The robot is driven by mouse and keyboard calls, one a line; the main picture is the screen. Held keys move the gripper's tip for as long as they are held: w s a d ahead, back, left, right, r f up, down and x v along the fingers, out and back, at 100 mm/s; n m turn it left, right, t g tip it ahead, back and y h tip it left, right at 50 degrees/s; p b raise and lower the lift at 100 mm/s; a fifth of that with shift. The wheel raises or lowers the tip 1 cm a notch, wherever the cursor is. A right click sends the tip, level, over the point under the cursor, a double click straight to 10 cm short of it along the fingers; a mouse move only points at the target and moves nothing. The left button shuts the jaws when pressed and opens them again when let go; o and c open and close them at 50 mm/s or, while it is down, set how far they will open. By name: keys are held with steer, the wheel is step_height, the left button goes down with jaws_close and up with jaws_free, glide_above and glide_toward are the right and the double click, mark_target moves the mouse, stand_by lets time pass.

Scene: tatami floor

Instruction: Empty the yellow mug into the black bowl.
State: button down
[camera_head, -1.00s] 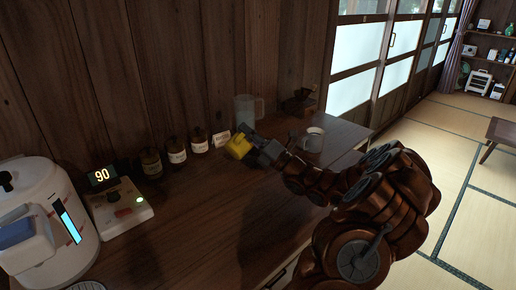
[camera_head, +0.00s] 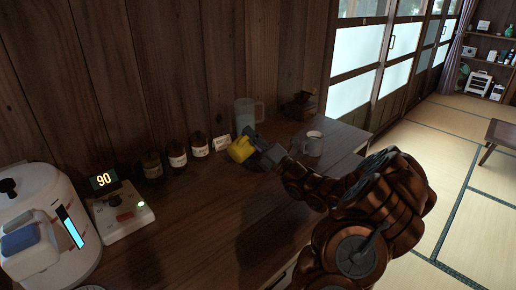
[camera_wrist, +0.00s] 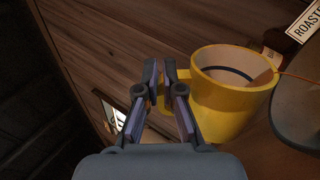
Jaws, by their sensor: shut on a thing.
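The yellow mug (camera_head: 240,150) is at the middle of the dark wooden counter, near the back wall. In the wrist view the yellow mug (camera_wrist: 232,98) shows its open mouth, a pale inside and a dark curved line within; I cannot tell its contents. My gripper (camera_wrist: 167,80) is shut on the mug's handle, with the mug to the right of the fingers. In the head view my gripper (camera_head: 258,152) reaches the mug from the right. I cannot tell whether the mug touches the counter.
A clear pitcher (camera_head: 247,111) and a white card (camera_head: 221,143) stand behind the mug. A grey mug (camera_head: 313,143) stands to its right. Several jars (camera_head: 177,154), a scale-like device reading 90 (camera_head: 124,213) and a white appliance (camera_head: 45,225) are left.

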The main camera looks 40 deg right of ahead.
steer(key=shift+w+d+r+m+h+p, duration=0.15)
steer(key=shift+d+m+h+p, duration=0.25)
steer(key=shift+p, duration=0.65)
steer(key=shift+w+d+r+m+h+p, duration=0.1)
steer(key=shift+d+m+h+p, duration=0.1)
steer(key=shift+d+m+p, duration=0.6)
steer(key=shift+r+m+t+h+p, duration=0.2)
steer(key=shift+m+t+h+p, duration=0.35)
steer(key=shift+p, duration=1.15)
steer(key=shift+w+d+r+m+h+p, duration=0.1)
steer(key=shift+d+m+h+p, duration=0.45)
steer(key=shift+m+p, duration=0.45)
steer(key=shift+w+d+m+h+p, duration=0.1)
steer(key=shift+d+m+h+p, duration=0.2)
steer(key=shift+m+h+p, duration=0.6)
steer(key=n+y+b, duration=0.1)
steer(key=b, duration=0.1)
steer(key=a+f+n+y+b, duration=0.1)
steer(key=b, duration=0.1)
steer(key=a+n+y+b, duration=0.1)
steer(key=n+b, duration=0.1)
steer(key=shift+s+f+g, duration=0.15)
steer(key=shift+s+g, duration=0.1)
steer(key=shift+n+y+b, duration=0.3)
steer(key=shift+n, duration=0.05)
steer(key=shift+a+r, duration=0.1)
steer(key=shift+r, duration=0.25)
steer(key=shift+f, duration=0.1)
steer(key=shift+a+b, duration=0.1)
steer(key=shift+b, duration=0.2)
